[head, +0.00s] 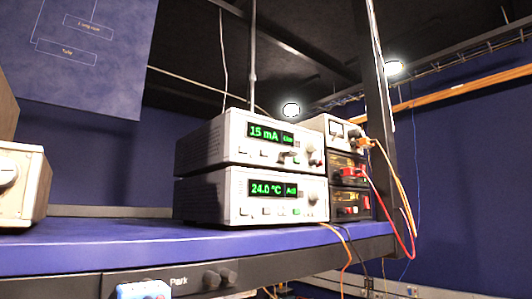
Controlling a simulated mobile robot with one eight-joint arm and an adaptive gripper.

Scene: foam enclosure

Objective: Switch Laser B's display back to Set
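Two white bench instruments with green displays are stacked on a blue shelf. The upper unit (266,139) reads "15 mA", with a small side field too blurred to read surely. The lower unit (270,200) reads "24.0 °C", and its side field looks like "Act". Each has a row of small buttons under its display and a knob at the right of its front. One button on the lower unit looks lit green. I cannot read a "Laser B" label on either unit. My gripper is not in this view.
Smaller modules (350,170) with red and orange cables stand right of the stack, beside a dark upright post (380,100). A beige instrument (20,185) is at the left. The blue shelf (110,243) is clear between. A blue-and-white object (143,290) shows below.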

